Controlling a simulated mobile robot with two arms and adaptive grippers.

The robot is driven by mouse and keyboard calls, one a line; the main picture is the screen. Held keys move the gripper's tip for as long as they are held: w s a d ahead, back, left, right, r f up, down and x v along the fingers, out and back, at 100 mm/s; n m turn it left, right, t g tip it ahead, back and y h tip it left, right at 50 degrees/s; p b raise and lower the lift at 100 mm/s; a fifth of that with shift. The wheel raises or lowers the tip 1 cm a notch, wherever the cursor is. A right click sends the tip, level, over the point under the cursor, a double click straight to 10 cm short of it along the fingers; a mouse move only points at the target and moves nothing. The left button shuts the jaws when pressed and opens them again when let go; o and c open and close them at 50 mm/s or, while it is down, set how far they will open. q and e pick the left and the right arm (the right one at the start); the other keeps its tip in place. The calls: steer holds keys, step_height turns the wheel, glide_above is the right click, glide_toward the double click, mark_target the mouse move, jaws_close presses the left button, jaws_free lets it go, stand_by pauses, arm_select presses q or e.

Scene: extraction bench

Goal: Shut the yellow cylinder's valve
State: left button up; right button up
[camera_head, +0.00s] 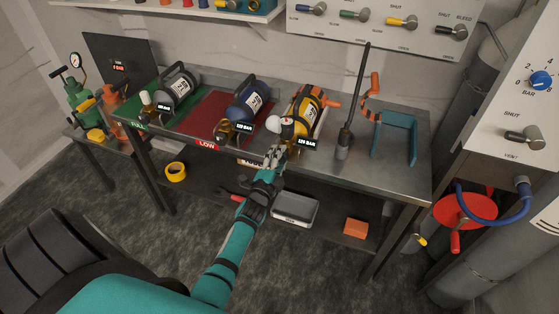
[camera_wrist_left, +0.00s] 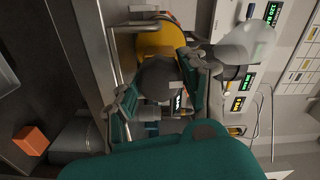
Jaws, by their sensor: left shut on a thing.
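The yellow cylinder (camera_head: 304,104) lies on the right of the metal bench, its valve end facing the front edge. A pale round knob (camera_head: 272,122) and a small bar display (camera_head: 307,142) show at that end. My left gripper (camera_head: 274,154) reaches this end from below. In the left wrist view the yellow cylinder (camera_wrist_left: 153,47) is behind a dark round valve knob (camera_wrist_left: 158,78), and the left gripper (camera_wrist_left: 155,95) has its fingers on either side of this knob, shut on it. The pale knob (camera_wrist_left: 246,42) is beside the fingers. My right gripper is not in view.
A blue cylinder (camera_head: 248,98) on a red mat and a black cylinder (camera_head: 178,88) on a green mat lie to the left. A tall dark rod (camera_head: 354,95) and a teal holder (camera_head: 414,138) stand right.

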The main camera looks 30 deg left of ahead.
arm_select(q)
steer(key=shift+f+m, duration=0.15)
steer(key=shift+m, duration=0.35)
steer(key=o, duration=1.2)
steer(key=v, duration=1.2)
steer(key=shift+s, duration=0.1)
